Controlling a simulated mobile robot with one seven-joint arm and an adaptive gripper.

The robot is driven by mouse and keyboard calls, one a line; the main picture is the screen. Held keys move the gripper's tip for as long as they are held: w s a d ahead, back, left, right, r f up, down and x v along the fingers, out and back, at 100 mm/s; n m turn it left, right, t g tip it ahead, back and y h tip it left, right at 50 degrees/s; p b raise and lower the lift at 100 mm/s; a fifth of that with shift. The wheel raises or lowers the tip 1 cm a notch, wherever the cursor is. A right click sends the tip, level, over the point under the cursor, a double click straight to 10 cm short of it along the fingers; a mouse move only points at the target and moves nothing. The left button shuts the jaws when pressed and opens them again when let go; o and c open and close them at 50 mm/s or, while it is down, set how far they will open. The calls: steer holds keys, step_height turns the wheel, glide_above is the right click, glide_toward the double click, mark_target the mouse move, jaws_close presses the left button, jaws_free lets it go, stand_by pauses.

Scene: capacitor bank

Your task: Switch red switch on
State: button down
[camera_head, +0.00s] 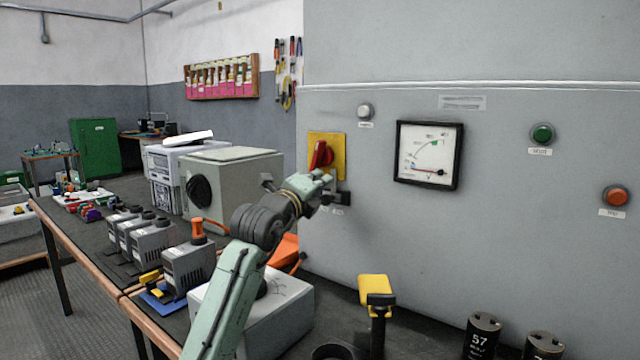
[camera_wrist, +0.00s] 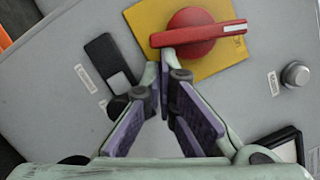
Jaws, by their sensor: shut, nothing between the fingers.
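The red switch (camera_head: 321,156) is a round knob with a bar handle, mounted on a yellow plate (camera_head: 340,148) on the grey cabinet front. In the wrist view the red switch (camera_wrist: 195,38) fills the top, its bar lying nearly level across the picture, on the yellow plate (camera_wrist: 225,61). My gripper (camera_head: 326,178) is just below the switch in the head view. In the wrist view my gripper (camera_wrist: 164,62) has its fingertips together, empty, at the lower edge of the knob. I cannot tell whether the tips touch it.
A dial gauge (camera_head: 429,155), a white button (camera_head: 365,111), a green button (camera_head: 542,134) and an orange-red button (camera_head: 615,196) are on the cabinet. A black switch (camera_wrist: 112,62) sits beside the plate. A yellow-topped tool (camera_head: 376,290) stands on the bench below.

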steer(key=shift+w+a+f+m, duration=0.2)
steer(key=shift+a+m, duration=0.15)
steer(key=shift+m, duration=0.15)
steer(key=shift+w+a+b, duration=0.3)
steer(key=shift+a, duration=0.1)
stand_by(0.4)
steer(key=shift+s+a, duration=0.1)
steer(key=v, duration=1.1)
steer(key=shift+s, duration=0.35)
steer(key=shift+a+f, duration=0.1)
